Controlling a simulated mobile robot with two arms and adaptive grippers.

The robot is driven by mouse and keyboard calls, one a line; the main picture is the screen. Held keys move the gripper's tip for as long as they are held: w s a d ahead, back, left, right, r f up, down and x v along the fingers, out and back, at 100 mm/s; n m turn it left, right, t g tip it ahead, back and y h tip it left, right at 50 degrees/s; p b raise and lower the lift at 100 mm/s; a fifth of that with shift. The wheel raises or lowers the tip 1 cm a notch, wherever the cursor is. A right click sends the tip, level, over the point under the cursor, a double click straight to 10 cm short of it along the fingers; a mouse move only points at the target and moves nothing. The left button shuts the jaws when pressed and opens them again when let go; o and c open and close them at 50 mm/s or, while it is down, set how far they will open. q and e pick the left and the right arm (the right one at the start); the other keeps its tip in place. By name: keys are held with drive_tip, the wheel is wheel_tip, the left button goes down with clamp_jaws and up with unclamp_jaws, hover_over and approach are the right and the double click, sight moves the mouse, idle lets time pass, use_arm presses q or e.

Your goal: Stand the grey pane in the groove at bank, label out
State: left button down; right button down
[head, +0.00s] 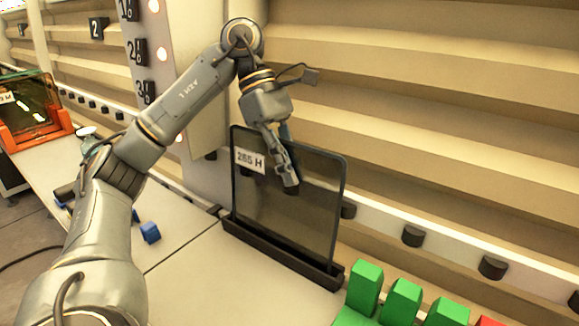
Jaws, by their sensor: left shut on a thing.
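The grey pane (290,215) is a dark, see-through sheet with rounded upper corners and a black edge. A white label (249,160) reading "265 H" is at its upper left, facing me. The pane is near upright, and its lower edge meets a long black grooved base (283,262) on the light bench. I cannot tell whether it rests fully in the groove. My left gripper (288,183) reaches down from above and is shut on the pane near its top edge, right of the label. One finger shows in front. My right gripper is out of view.
Several green blocks (402,300) stand at the lower right. A blue block (150,233) lies left of the base. An orange rack (40,128) holding another labelled pane stands at far left. Black stubs (413,236) line the ledge behind.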

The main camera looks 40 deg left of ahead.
use_arm(q)
drive_tip(key=shift+w, duration=0.2)
idle(0.4)
drive_tip(key=c, duration=1.4)
unclamp_jaws()
drive_tip(key=shift+s, duration=0.1)
drive_tip(key=shift+c, duration=0.2)
drive_tip(key=shift+r, duration=5)
